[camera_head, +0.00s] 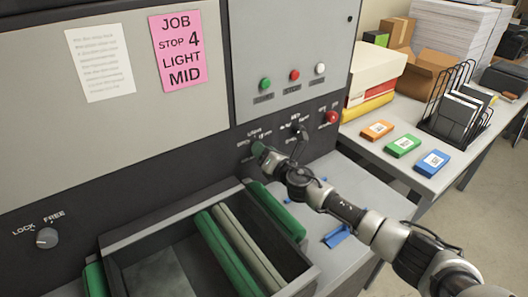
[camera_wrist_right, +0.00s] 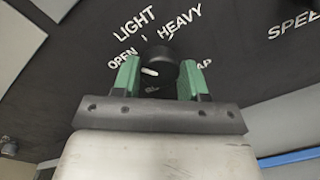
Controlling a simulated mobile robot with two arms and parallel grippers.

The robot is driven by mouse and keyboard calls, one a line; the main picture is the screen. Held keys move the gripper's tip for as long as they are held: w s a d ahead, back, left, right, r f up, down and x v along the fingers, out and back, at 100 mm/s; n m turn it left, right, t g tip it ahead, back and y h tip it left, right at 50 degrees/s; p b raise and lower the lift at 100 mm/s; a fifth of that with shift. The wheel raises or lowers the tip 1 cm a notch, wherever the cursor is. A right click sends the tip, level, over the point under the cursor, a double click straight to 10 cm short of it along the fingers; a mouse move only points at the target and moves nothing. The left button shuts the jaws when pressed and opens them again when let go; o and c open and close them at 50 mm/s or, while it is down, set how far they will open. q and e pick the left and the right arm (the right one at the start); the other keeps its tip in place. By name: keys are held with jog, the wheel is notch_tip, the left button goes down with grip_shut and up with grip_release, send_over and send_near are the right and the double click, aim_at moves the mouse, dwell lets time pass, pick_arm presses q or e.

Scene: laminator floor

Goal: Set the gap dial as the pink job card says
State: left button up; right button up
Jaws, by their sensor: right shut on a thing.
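The pink job card (camera_head: 178,49) on the upper panel reads JOB, STOP 4, LIGHT, MID. My right gripper (camera_head: 262,154) reaches the dark front panel. The dial's white mark points left, toward OPEN. LIGHT and HEAVY are printed above it; the word below right is partly covered, with AP showing. In the head view the gripper hides the dial. My left gripper is not in view.
Another dial (camera_head: 301,133) sits just right of my gripper, with a red button (camera_head: 331,117) beyond. A lock/free knob (camera_head: 47,238) is at the lower left. An open roller tray (camera_head: 292,287) lies below. Orange (camera_head: 377,130), green (camera_head: 403,145) and blue (camera_head: 432,163) packs lie on the side table.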

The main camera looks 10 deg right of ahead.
jog(key=m, duration=0.5)
jog(key=shift+f+m+p, duration=0.1)
jog(key=shift+m+p, duration=0.2)
jog(key=shift+p, duration=0.1)
dwell(0.4)
jog(key=o, duration=0.9)
jog(key=shift+d, duration=0.1)
jog(key=b+v, duration=0.1)
jog(key=v, duration=0.9)
jog(key=shift+s+d, duration=0.25)
jog(key=shift+s, duration=0.05)
